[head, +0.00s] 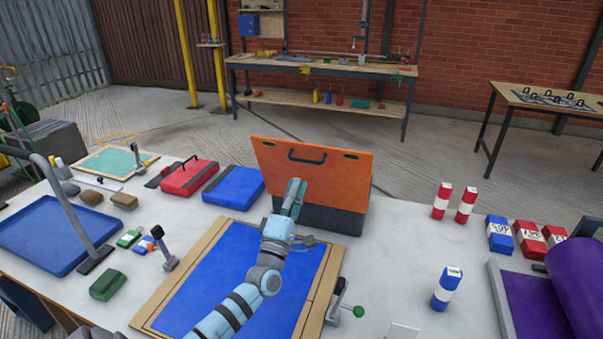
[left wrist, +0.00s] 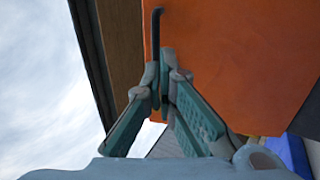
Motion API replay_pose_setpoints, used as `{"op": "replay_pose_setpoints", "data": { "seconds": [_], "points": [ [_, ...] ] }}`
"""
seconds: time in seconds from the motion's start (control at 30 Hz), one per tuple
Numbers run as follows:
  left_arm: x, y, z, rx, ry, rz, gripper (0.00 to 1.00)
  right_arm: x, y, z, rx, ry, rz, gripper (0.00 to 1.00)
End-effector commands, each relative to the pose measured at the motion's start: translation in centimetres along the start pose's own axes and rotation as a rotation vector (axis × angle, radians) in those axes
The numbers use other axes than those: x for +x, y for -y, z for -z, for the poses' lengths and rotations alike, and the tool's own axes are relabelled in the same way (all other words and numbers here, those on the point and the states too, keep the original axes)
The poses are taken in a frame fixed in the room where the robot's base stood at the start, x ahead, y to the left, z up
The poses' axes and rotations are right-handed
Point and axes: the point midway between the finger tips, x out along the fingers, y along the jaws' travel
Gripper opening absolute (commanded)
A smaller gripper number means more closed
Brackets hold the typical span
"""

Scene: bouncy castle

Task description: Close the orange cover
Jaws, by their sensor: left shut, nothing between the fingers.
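The orange cover (head: 335,178) stands up, open, on a dark grey box (head: 318,219) at the middle of the table. A black handle (head: 307,157) is on the cover's face near its top edge. My left gripper (head: 297,184) is shut and empty in front of the cover, below and a little left of the handle. In the left wrist view the closed fingertips (left wrist: 166,60) are near the dark handle (left wrist: 156,25) against the orange cover (left wrist: 240,60). I cannot tell whether they touch it. My right gripper is not in view.
A blue panel in a wooden frame (head: 196,242) lies under my left arm. Blue (head: 233,188) and red (head: 189,178) cases lie left of the box. Red-white cans (head: 441,201) and a blue-white can (head: 446,289) stand right.

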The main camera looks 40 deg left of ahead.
Motion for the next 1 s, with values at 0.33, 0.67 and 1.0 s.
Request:
{"op": "replay_pose_setpoints", "data": {
  "seconds": [0.33,0.67,1.0],
  "points": [
    [4.3,0.1,-0.1,0.000,0.002,0.001,0.00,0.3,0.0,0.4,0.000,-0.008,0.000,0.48],
    [4.4,0.0,-0.1,0.000,0.002,0.001,0.00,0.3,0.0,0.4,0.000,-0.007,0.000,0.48],
    [6.5,-0.6,0.0,0.001,0.000,0.069,0.00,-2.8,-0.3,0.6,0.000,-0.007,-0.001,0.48]
  ]
}}
